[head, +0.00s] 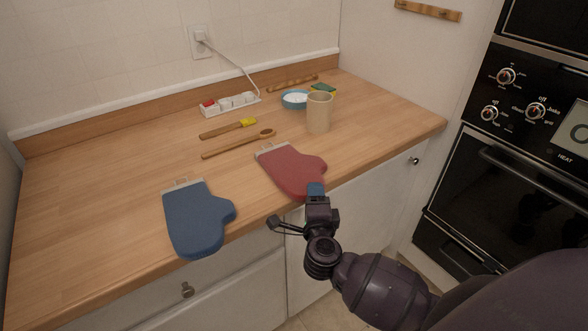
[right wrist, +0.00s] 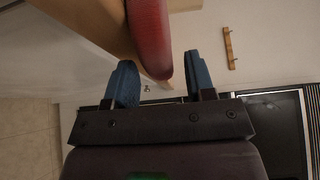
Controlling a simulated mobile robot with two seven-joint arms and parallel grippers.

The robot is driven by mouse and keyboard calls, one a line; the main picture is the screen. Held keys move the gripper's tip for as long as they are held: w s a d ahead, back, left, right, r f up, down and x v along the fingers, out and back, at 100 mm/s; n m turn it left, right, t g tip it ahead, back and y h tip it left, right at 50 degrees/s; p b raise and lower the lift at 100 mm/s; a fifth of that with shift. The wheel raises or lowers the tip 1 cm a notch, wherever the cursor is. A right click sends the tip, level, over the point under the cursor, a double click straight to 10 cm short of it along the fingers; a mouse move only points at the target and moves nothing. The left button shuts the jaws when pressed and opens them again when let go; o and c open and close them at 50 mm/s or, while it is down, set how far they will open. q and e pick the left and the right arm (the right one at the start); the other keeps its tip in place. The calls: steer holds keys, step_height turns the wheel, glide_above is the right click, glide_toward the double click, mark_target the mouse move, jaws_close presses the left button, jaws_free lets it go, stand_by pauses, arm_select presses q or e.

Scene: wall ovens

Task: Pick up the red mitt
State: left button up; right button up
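The red mitt (head: 291,171) lies flat on the wooden counter, its rounded end at the front edge. In the right wrist view the mitt (right wrist: 149,35) hangs into the space ahead of the fingers, its tip between them. My right gripper (head: 315,190) is at the front end of the mitt. In the right wrist view my right gripper (right wrist: 158,85) is open, one blue finger on each side of the mitt's tip, with gaps visible. My left gripper is not in view. A blue mitt (head: 197,218) lies to the left on the counter.
A beige cup (head: 319,112), a blue bowl (head: 295,99), a wooden spoon (head: 239,144), a yellow-tipped spatula (head: 229,129) and a power strip (head: 230,104) stand or lie behind the mitts. The ovens (head: 508,150) are at right. The counter's left part is clear.

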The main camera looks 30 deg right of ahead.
steer(key=c, duration=0.7)
jaws_close()
step_height(320, 180, up, 20)
steer(key=p, duration=0.5)
